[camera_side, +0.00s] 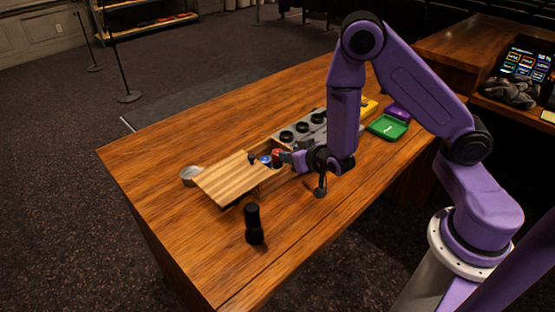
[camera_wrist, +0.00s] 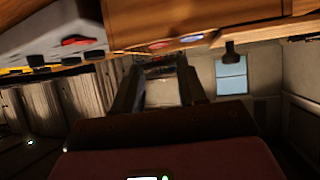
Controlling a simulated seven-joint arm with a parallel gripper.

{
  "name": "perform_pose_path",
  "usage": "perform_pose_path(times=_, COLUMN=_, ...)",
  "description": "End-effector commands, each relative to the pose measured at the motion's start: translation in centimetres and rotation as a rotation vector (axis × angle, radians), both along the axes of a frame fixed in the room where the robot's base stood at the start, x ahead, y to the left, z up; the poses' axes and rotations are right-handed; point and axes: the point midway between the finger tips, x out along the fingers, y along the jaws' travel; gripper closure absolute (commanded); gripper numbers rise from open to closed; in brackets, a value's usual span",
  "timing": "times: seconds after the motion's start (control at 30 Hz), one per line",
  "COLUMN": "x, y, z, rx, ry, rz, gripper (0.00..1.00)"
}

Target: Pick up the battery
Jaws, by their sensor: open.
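I cannot pick out the battery for certain. A small red item (camera_side: 277,154) and a small blue item (camera_side: 265,160) sit at the wooden box by my gripper; either could be part of it. They may be the red disc (camera_wrist: 160,44) and blue disc (camera_wrist: 192,38) along the wooden edge in the wrist view. My gripper (camera_side: 288,159) is low over the desk, beside the box and just right of the red item. In the wrist view my gripper (camera_wrist: 160,85) has its two fingers apart, with no object visible between them.
A striped wooden lid or board (camera_side: 228,180) lies left of my gripper. A black cylinder (camera_side: 253,225) stands in front. A round grey tin (camera_side: 189,176) is at the left. A grey unit with black knobs (camera_side: 302,130) and a green tray (camera_side: 389,127) lie behind. The front desk is mostly clear.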

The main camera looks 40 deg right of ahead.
Motion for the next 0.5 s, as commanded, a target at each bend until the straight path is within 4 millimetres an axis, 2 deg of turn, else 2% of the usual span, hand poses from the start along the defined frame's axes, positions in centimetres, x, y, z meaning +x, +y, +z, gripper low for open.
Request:
perform_pose_path(times=0.1, x=1.0, y=-0.2, z=-0.6, rx=0.001, ry=0.0, rz=0.0, gripper=0.59)
perform_pose_path(times=0.37, x=2.1, y=-0.6, z=-1.3, rx=0.0, ry=0.001, rz=-0.002, gripper=0.59)
perform_pose_path(times=0.5, x=3.6, y=-1.0, z=-2.3, rx=0.0, ry=0.0, rz=-0.004, gripper=0.59)
